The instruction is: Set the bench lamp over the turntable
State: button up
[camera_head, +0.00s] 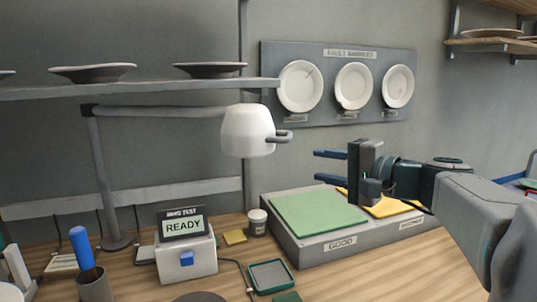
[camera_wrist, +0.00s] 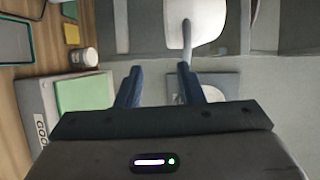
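The bench lamp has a white shade (camera_head: 248,132) with a grey handle (camera_head: 281,136) on its right side. It hangs from a grey horizontal arm (camera_head: 160,112) on a post at the left. A dark round disc (camera_head: 201,297), perhaps the turntable, is cut off at the bottom edge, left of below the shade. My gripper (camera_head: 317,165) is open and empty, right of and slightly lower than the handle, apart from it. In the wrist view the shade (camera_wrist: 195,22) and handle (camera_wrist: 187,34) lie beyond the fingertips, nearest the right finger.
A shelf with dark plates (camera_head: 180,86) runs behind the lamp arm. A panel with white plates (camera_head: 353,86) hangs on the wall. Below my gripper is a grey tray stand with a green pad (camera_head: 315,213) marked GOOD. A READY test box (camera_head: 185,258) stands on the bench.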

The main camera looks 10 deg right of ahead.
aim_at(289, 133)
jog(key=shift+m+t, duration=0.5)
jog(key=shift+t, duration=0.4)
jog(key=w+a+r, duration=0.1)
jog(key=w, duration=0.3)
jog(key=w+a+r, duration=0.1)
jog(key=w+a, duration=0.1)
jog(key=w, duration=0.2)
jog(key=w+a+r+p, duration=0.1)
jog(key=w+a, duration=0.1)
jog(key=w, duration=0.2)
jog(key=shift+w, duration=0.1)
grip_shut()
